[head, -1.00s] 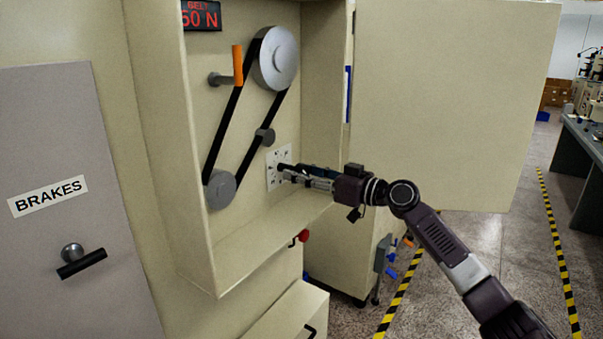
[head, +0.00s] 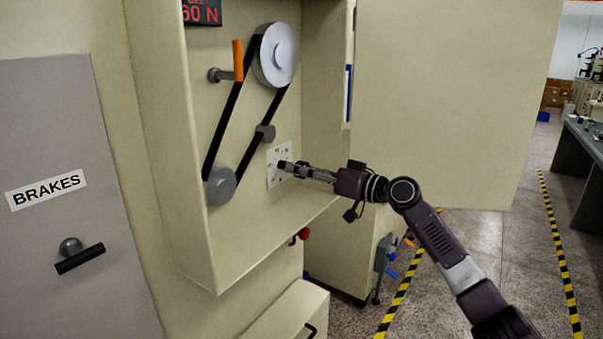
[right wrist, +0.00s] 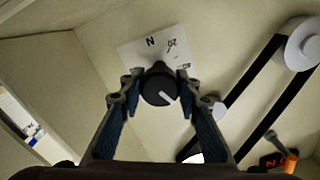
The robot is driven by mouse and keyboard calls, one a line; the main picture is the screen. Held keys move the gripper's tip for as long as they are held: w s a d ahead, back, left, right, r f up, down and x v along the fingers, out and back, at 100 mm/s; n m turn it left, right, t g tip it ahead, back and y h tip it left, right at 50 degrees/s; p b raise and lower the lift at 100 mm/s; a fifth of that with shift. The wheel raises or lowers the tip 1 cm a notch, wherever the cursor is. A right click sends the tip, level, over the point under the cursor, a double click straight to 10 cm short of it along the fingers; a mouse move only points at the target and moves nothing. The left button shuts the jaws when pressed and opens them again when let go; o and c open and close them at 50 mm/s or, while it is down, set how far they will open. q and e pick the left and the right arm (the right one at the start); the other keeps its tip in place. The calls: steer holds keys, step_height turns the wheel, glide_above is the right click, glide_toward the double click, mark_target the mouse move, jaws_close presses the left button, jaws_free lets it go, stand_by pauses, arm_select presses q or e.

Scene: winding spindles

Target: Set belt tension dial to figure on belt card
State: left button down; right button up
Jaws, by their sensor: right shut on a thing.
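The belt tension dial is a dark round knob (right wrist: 158,90) with a white pointer line, on a white scale plate (head: 273,172) inside the open cabinet. My right gripper (head: 286,168) is shut on the knob, one finger on each side in the right wrist view. The pointer slants to the lower right there; part of the scale is hidden. The red belt display (head: 201,13) at the cabinet top reads 60 N. A blue-edged card (head: 347,94), seen almost edge-on by the door hinge, has no readable figure. My left gripper is not in view.
The black belt (head: 222,128) runs around the large pulley (head: 275,56) and small pulley (head: 220,186), left of the dial. An orange-handled lever (head: 238,61) sticks out beside it. The cabinet floor below the dial is clear.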

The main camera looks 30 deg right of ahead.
steer(key=m, duration=0.4)
steer(key=shift+m, duration=0.4)
steer(key=m+p, duration=0.2)
steer(key=m, duration=0.2)
steer(key=shift+m, duration=0.3)
steer(key=o, duration=1.2)
steer(key=shift+d, duration=0.1)
steer(key=shift+s, duration=0.1)
steer(key=v, duration=1.2)
steer(key=shift+f, duration=0.1)
